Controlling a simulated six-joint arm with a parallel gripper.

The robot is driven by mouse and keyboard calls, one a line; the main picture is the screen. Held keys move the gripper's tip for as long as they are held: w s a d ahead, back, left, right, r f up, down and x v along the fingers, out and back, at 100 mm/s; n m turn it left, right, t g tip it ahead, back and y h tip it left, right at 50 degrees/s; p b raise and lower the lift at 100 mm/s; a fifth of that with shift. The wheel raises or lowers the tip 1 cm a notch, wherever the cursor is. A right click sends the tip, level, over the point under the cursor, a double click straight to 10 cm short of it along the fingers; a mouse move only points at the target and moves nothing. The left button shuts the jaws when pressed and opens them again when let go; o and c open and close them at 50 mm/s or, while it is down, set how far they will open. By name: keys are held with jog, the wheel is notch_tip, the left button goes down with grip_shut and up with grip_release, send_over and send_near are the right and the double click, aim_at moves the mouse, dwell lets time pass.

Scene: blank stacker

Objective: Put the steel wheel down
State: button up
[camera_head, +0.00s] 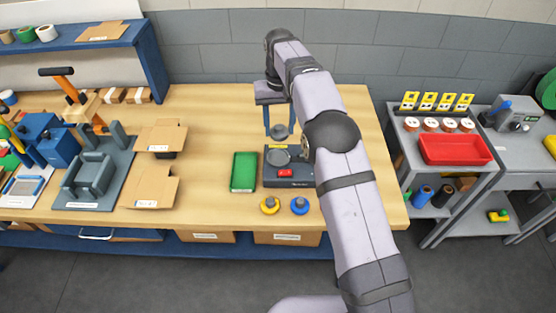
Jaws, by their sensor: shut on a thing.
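My gripper (280,127) points down over the wooden workbench with its two blue fingers apart and shut on the steel wheel (280,131). The wheel is a small grey round piece. It appears just above or behind a dark device (290,183) with a round grey plate (278,158) and a red display. I cannot tell the wheel's height above the bench. My arm covers the right side of the device.
A green tray (243,171) lies left of the device. A yellow-based knob (270,205) and a blue-based knob (299,206) stand in front. Open cardboard boxes (150,187) and a grey fixture (93,173) are left. Bare bench (215,115) shows behind the tray.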

jog(key=shift+a+r, duration=0.1)
jog(key=shift+a, duration=0.1)
jog(key=p, duration=0.3)
send_over(278, 158)
jog(key=shift+s+f, duration=0.1)
jog(key=shift+f, duration=4.9)
jog(key=shift+f, duration=0.4)
jog(key=o, duration=1.3)
jog(key=shift+c, duration=0.2)
